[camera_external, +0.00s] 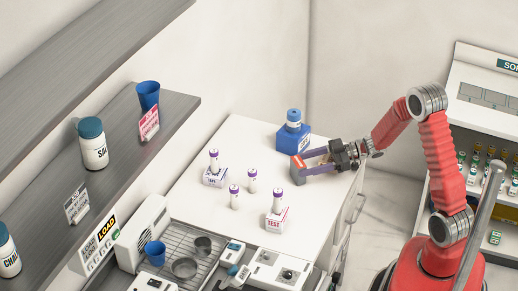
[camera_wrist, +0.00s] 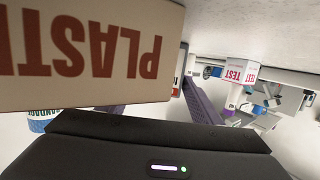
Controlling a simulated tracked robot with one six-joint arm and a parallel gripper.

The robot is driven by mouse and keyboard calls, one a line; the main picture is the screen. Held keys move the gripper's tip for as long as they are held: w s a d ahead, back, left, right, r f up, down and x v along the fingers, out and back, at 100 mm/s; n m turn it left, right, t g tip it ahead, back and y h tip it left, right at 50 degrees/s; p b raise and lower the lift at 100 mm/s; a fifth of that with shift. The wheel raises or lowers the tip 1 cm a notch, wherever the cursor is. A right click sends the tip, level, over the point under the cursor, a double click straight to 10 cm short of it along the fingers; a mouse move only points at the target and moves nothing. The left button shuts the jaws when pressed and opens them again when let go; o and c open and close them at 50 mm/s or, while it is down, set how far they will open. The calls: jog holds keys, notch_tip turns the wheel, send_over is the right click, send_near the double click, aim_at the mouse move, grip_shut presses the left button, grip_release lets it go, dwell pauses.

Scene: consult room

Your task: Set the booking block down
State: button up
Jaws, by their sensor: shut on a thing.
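My gripper (camera_external: 309,162) has its purple fingers shut on a small beige box (camera_external: 297,171) with a reddish top, over the back right of the white counter. In the wrist view the box (camera_wrist: 90,55) fills the upper left, its red "PLAST..." lettering upside down. I cannot tell whether it touches the counter. No block in view is readably marked as a booking block. A blue block (camera_external: 287,139) with a white label stands just behind the gripper, with a blue-capped jar (camera_external: 294,119) on it. White labelled blocks hold tubes: one marked TEST (camera_external: 276,221), the other (camera_external: 214,179) further left.
Two purple-capped tubes (camera_external: 252,182) stand upright on the counter (camera_external: 240,147) between the white blocks. A wire rack (camera_external: 197,249) with metal cups and small devices lie toward the front. A grey shelf (camera_external: 125,133) runs along the left. Bare counter lies left of the blue block.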

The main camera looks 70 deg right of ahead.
jog(key=o, duration=1.1)
jog(key=v, duration=1.2)
jog(key=shift+r, duration=0.1)
jog(key=shift+w, duration=0.1)
